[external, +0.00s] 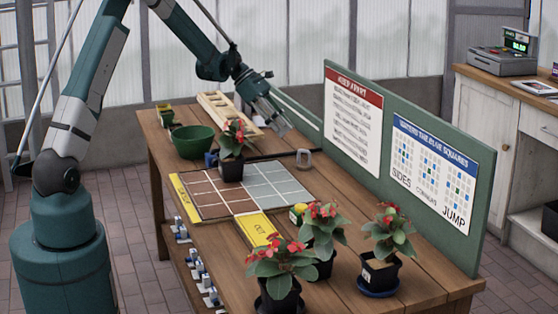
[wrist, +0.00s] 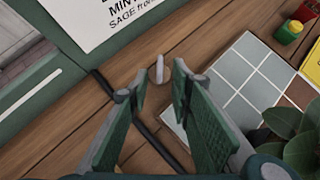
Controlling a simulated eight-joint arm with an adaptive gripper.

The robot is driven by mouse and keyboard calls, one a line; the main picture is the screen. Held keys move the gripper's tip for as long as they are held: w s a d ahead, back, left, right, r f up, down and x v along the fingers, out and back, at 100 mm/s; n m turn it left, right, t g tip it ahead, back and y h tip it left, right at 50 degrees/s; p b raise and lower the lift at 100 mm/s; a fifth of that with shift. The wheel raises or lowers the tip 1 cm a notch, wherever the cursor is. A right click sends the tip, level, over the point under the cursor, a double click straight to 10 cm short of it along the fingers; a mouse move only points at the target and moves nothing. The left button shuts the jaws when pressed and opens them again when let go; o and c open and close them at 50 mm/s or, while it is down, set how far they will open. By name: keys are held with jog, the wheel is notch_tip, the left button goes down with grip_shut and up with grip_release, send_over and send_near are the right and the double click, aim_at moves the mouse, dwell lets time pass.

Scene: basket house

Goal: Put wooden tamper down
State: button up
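A small pale, rounded object (external: 303,158) stands on the table beyond the fingertips. It also shows in the wrist view (wrist: 159,68), past the gap and apart from the fingers.
A tiled board (external: 271,186) lies mid-table with a potted red-flowered plant (external: 232,140) at its edge. A green bowl (external: 193,141) and a pale wooden rack (external: 215,103) are at the left. Several potted plants (external: 389,235) fill the near right. The green board (external: 485,190) walls the back.

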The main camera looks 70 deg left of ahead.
dwell(0.8)
jog(key=s+d+r+m+y, duration=0.1)
jog(key=s+d+r+m, duration=0.35)
jog(key=d, duration=0.45)
jog(key=s+d+r+m+g+y, duration=0.1)
jog(key=s+d+r+m, duration=0.25)
jog(key=d+r, duration=0.4)
jog(key=s+d+r+m+y, duration=0.1)
jog(key=s+d+r+m, duration=0.25)
jog(key=d, duration=0.75)
jog(key=s+d+m+y, duration=0.1)
jog(key=s+d+m, duration=0.4)
jog(key=s, duration=0.4)
jog(key=s+d+m+t+y, duration=0.1)
jog(key=s+d+m, duration=0.4)
jog(key=s, duration=0.4)
jog(key=s+d+m+y, duration=0.1)
jog(key=s+d+m, duration=0.4)
jog(key=s, duration=0.4)
jog(key=shift+s+d+m+t, duration=0.35)
jog(key=shift+d+t, duration=0.05)
jog(key=shift+d, duration=0.05)
jog(key=shift+r, duration=0.1)
